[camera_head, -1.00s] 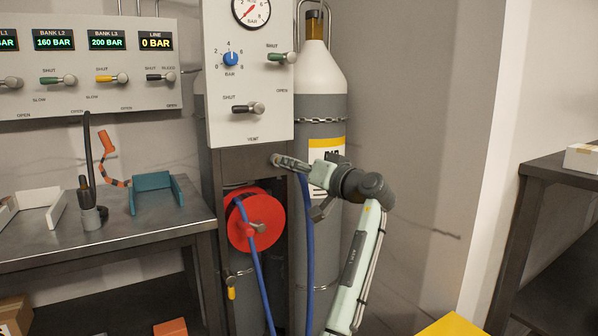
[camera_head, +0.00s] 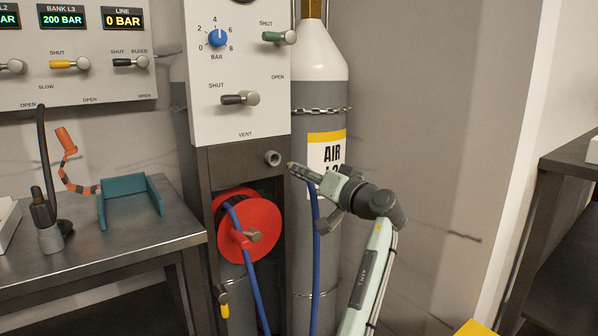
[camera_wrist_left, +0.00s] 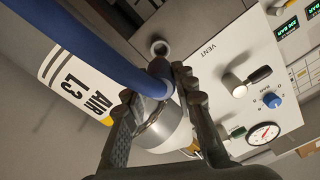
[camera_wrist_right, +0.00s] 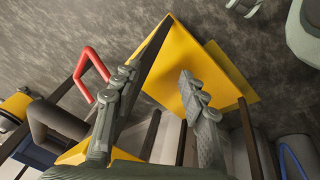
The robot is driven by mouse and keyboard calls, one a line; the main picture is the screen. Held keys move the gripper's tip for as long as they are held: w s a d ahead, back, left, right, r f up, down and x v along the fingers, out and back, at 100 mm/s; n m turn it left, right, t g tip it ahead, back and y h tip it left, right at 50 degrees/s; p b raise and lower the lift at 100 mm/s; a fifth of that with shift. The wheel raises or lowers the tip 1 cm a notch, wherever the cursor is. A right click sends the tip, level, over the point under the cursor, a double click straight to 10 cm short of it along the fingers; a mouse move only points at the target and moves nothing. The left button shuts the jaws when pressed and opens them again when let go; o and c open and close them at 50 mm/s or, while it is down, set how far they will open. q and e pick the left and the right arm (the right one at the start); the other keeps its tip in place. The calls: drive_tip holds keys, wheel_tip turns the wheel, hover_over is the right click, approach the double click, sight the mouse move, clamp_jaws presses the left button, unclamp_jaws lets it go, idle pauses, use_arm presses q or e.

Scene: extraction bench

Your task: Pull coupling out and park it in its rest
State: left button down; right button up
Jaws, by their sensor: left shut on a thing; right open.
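My left gripper (camera_head: 298,170) is shut on the metal coupling, mostly hidden by the fingers in the head view. The left wrist view shows the silvery coupling (camera_wrist_left: 163,125) between the fingers, with the blue hose (camera_wrist_left: 95,50) running from it. The round grey socket (camera_head: 273,158) below the white panel stands empty, a short gap left of the gripper; it also shows in the left wrist view (camera_wrist_left: 160,47). A teal open-topped cradle (camera_head: 130,208) sits on the left bench; I cannot tell whether it is the coupling's rest. My right gripper (camera_wrist_right: 157,88) is open and empty.
A red hose reel (camera_head: 228,215) is below the socket. A chained grey cylinder (camera_head: 320,125) stands just behind my left gripper. The steel bench (camera_head: 150,245) holds an orange-banded part (camera_head: 66,145). Yellow objects (camera_wrist_right: 190,70) lie beyond the right gripper.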

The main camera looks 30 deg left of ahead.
use_arm(q)
drive_tip(key=shift+d, duration=0.1)
use_arm(e)
drive_tip(key=shift+d, duration=0.35)
use_arm(q)
drive_tip(key=shift+d, duration=0.1)
use_arm(e)
drive_tip(key=shift+s, duration=0.1)
use_arm(q)
drive_tip(key=shift+r, duration=0.1)
drive_tip(key=shift+w+a, duration=0.1)
drive_tip(key=shift+a, duration=0.2)
drive_tip(key=x, duration=0.3)
drive_tip(key=shift+a+b, duration=0.2)
drive_tip(key=shift+b, duration=0.15)
drive_tip(key=shift+w+a, duration=0.3)
drive_tip(key=shift+a, duration=0.25)
drive_tip(key=shift+w+a, duration=0.1)
drive_tip(key=shift+a, duration=0.15)
use_arm(e)
drive_tip(key=shift+w+v, duration=0.25)
drive_tip(key=shift+v, duration=0.9)
use_arm(q)
drive_tip(key=shift+b, duration=0.55)
use_arm(e)
drive_tip(key=shift+s+f, duration=0.15)
drive_tip(key=shift+f, duration=0.5)
